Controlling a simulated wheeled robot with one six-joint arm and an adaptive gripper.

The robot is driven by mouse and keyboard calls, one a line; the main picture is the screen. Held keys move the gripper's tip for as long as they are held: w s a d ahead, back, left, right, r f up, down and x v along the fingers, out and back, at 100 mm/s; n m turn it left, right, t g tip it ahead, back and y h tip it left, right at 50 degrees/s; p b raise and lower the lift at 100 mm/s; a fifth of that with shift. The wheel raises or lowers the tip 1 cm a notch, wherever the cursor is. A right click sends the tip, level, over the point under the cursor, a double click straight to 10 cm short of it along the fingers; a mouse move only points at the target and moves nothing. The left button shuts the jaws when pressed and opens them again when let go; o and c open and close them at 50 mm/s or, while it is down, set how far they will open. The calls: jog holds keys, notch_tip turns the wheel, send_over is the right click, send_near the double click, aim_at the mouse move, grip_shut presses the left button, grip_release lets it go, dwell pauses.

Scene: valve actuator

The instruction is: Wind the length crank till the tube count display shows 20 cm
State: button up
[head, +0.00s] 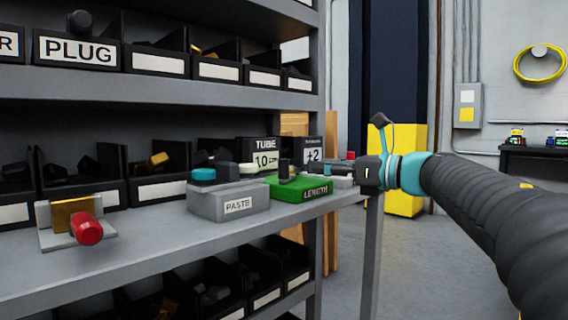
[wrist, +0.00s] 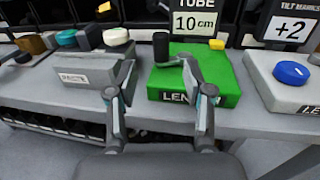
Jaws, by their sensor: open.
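The green box labelled LENGTH (wrist: 222,78) sits on the shelf in the wrist view and in the head view (head: 308,187). A black upright crank handle (wrist: 160,45) stands at its left rear. The tube display (wrist: 194,24) behind it reads 10 cm; it also shows in the head view (head: 265,158). My gripper (wrist: 157,70) is open and empty. Its fingers are in front of the handle in the wrist view, the right one overlapping the green box. In the head view my gripper (head: 366,173) is at the right end of the shelf.
A pale box with a blue knob (wrist: 291,72) is at the right, before a display (wrist: 289,28) reading +2. Bins line the back.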

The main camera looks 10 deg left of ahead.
aim_at(288, 163)
jog(key=x, duration=1)
jog(key=shift+w+a, duration=0.15)
jog(key=shift+a, duration=0.05)
grip_shut()
